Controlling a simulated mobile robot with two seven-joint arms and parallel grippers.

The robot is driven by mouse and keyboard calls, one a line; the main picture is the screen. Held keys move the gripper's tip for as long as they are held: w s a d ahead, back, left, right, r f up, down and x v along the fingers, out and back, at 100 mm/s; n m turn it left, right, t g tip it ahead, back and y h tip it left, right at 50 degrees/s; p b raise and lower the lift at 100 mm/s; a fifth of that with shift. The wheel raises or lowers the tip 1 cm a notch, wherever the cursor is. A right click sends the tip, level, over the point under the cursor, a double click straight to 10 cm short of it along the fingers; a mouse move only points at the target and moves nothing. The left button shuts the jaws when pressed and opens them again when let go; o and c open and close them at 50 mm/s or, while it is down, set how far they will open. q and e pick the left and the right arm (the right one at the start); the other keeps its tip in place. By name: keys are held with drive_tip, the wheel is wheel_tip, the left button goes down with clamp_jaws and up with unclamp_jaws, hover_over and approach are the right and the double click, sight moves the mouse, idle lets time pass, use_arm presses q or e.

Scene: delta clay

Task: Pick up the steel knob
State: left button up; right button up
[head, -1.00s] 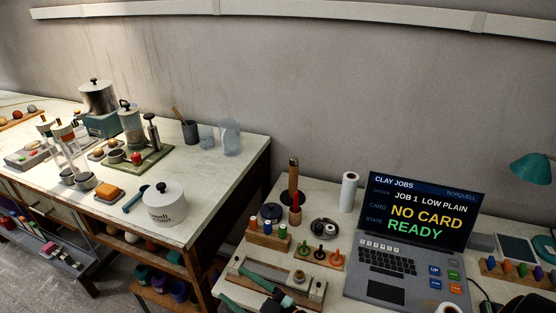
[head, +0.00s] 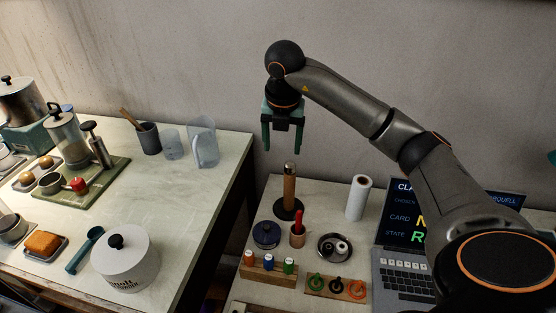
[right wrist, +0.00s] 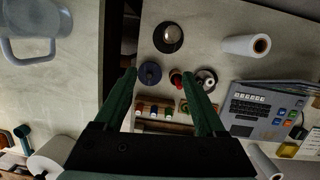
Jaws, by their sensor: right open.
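I cannot pick out the steel knob for certain. A wooden post (head: 289,188) stands upright on a dark round base; from above, in the right wrist view, its top (right wrist: 173,34) looks round and shiny. A dark dish (head: 322,254) with a pale rim holds small, round, pale pieces (head: 341,247), too small to make out. My right gripper (head: 282,140) is open and empty, fingers pointing down, above and apart from the post. In the right wrist view its green fingers (right wrist: 159,74) frame a dark blue lidded pot (right wrist: 150,72). My left gripper is out of view.
Near the dish stand a red-handled tool in a wooden cup (head: 297,236), a rack of spools (head: 268,274) and a board with rings (head: 336,288). A white roll (head: 357,198) and a laptop (head: 405,272) are to the right. A gap separates the left table (head: 215,190).

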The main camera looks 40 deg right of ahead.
drive_tip(key=d, duration=0.2)
hover_over(290, 164)
drive_tip(key=s+a, duration=0.2)
drive_tip(key=s+a+x, duration=0.1)
drive_tip(key=x, duration=0.4)
drive_tip(key=shift+m+h, duration=0.4)
drive_tip(key=shift+w+d+p+x, duration=0.15)
drive_tip(key=shift+p+x, duration=0.05)
drive_tip(key=shift+x, duration=0.8)
drive_tip(key=shift+w+d+p+x, duration=0.15)
drive_tip(key=shift+x, duration=0.9)
drive_tip(key=shift+w+d+p+x, duration=0.1)
drive_tip(key=shift+w+p+x, duration=0.1)
drive_tip(key=shift+x, duration=0.8)
drive_tip(key=shift+r, duration=0.2)
drive_tip(key=shift+c, duration=0.4)
clamp_jaws()
